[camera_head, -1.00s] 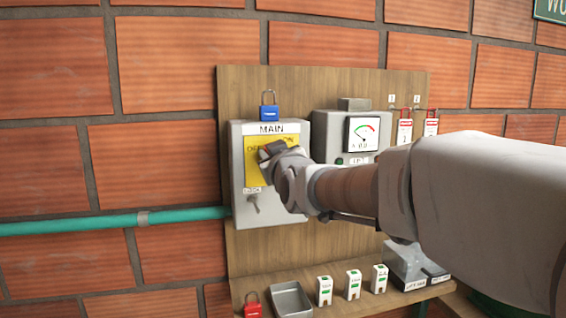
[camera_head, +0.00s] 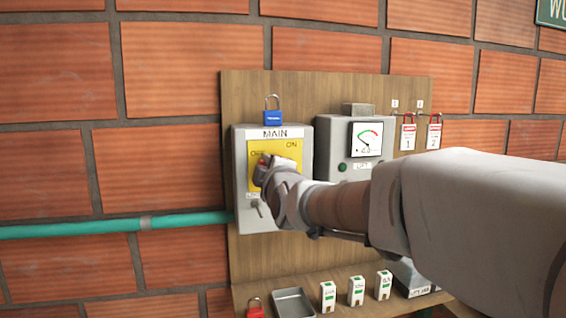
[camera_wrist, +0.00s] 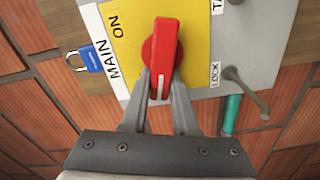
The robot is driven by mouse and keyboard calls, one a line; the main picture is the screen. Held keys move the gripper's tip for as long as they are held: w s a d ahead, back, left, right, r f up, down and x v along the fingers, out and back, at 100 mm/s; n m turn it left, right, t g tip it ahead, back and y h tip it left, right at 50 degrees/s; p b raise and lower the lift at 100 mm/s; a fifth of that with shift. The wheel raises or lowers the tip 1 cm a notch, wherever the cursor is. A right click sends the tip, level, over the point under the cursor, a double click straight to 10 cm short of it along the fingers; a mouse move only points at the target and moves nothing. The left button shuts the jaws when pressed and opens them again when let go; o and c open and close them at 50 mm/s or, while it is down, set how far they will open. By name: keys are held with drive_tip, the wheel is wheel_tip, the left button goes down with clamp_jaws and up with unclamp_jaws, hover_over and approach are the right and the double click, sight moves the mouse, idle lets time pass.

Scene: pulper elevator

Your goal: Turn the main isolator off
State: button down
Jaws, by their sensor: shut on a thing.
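The main isolator is a grey box (camera_head: 300,150) labelled MAIN, with a yellow plate (camera_head: 291,149) and a red rotary handle (camera_wrist: 162,52). In the wrist view the handle lies along the picture's vertical, which is crosswise on the box, with its white-marked end between my fingers. ON shows at the plate's upper right in the head view; the lettering at its upper left is partly hidden. My gripper (camera_wrist: 160,88) is shut on the handle's white-marked end. In the head view my gripper (camera_head: 266,168) covers most of the handle.
A blue padlock (camera_head: 273,114) sits on top of the box. A meter box (camera_head: 330,150) stands close on the right. Red tagged padlocks (camera_head: 408,134) hang further right. A small tray (camera_head: 293,303) lies below.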

drive_tip(key=shift+w+d+f+n, duration=0.15)
drive_tip(key=shift+f+n, duration=0.2)
drive_tip(key=shift+n, duration=0.4)
drive_tip(key=shift+s+d+f+n, duration=0.15)
drive_tip(key=shift+f+n, duration=0.2)
drive_tip(key=shift+n, duration=0.4)
drive_tip(key=shift+w, duration=0.1)
drive_tip(key=c, duration=0.7)
unclamp_jaws()
drive_tip(key=shift+d+r, duration=0.1)
drive_tip(key=shift+r, duration=0.15)
drive_tip(key=b+v, duration=0.1)
drive_tip(key=v, duration=1.6)
drive_tip(key=shift+r, duration=0.1)
